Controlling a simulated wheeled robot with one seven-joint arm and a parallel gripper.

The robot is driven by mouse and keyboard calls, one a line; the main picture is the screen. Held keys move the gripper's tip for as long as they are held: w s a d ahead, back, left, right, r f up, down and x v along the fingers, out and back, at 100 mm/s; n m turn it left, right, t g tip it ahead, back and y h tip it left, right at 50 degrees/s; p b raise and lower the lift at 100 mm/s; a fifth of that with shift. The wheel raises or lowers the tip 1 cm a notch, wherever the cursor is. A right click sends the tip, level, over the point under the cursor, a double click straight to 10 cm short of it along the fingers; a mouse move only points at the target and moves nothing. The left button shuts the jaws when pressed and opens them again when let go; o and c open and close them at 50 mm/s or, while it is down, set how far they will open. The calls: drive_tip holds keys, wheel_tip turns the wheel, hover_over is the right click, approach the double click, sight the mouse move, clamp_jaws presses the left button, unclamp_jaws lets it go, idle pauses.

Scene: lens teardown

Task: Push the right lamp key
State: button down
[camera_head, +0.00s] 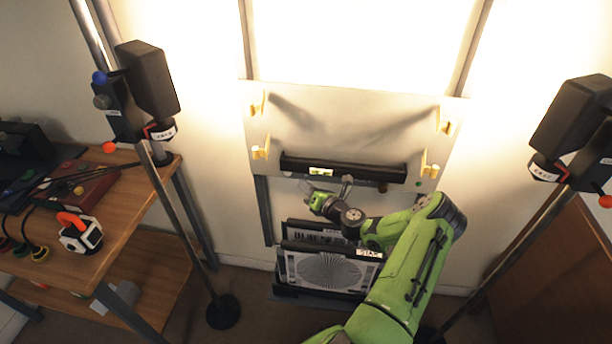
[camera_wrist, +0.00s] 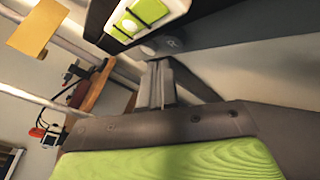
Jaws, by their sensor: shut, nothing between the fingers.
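A long black bar (camera_head: 343,168) is fixed low on the pale wall panel and carries a small lit green-and-white display (camera_head: 321,171). In the wrist view the display (camera_wrist: 143,18) is close at the top. Beside it is a grey round key (camera_wrist: 172,43) that seems marked R, with another rounded grey shape (camera_wrist: 149,48) to its left. My gripper (camera_head: 306,187) is just under the bar's front, near the display. In the wrist view its shut, empty fingertips (camera_wrist: 158,64) are just below these round shapes; I cannot tell whether they touch.
Black lamps on stands are at left (camera_head: 150,80) and right (camera_head: 572,125). Yellow hooks (camera_head: 260,153) flank the bar. Panels in a rack (camera_head: 325,272) stand below my arm. A wooden table (camera_head: 125,200) with tools is at left.

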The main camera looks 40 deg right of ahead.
drive_tip(key=shift+s+a+p, duration=0.4)
drive_tip(key=shift+s+a, duration=0.5)
drive_tip(key=shift+a, duration=0.25)
drive_tip(key=shift+s+a+p, duration=0.4)
drive_tip(key=shift+s+a, duration=0.5)
drive_tip(key=shift+a, duration=0.25)
drive_tip(key=a+r+n+g+y+p, duration=0.2)
drive_tip(key=a+r+n+g+y, duration=0.4)
drive_tip(key=a+n, duration=0.6)
drive_tip(key=a+r+n+g+y+p, duration=0.1)
drive_tip(key=a+r+n+g, duration=0.2)
drive_tip(key=a+r+n, duration=0.65)
drive_tip(key=s+a+r+n+h+p, duration=0.2)
drive_tip(key=s+a+r+n, duration=0.1)
drive_tip(key=s+r+n, duration=0.5)
drive_tip(key=s+a+r+n+g+h+p, duration=0.1)
drive_tip(key=s+a+r+n+h, duration=0.2)
drive_tip(key=s+r+n, duration=0.6)
drive_tip(key=s+a+n, duration=0.1)
drive_tip(key=s+n, duration=0.5)
drive_tip(key=shift+s+g+p, duration=0.15)
drive_tip(key=shift+g+p, duration=0.15)
drive_tip(key=shift+p, duration=0.1)
drive_tip(key=shift+r, duration=0.1)
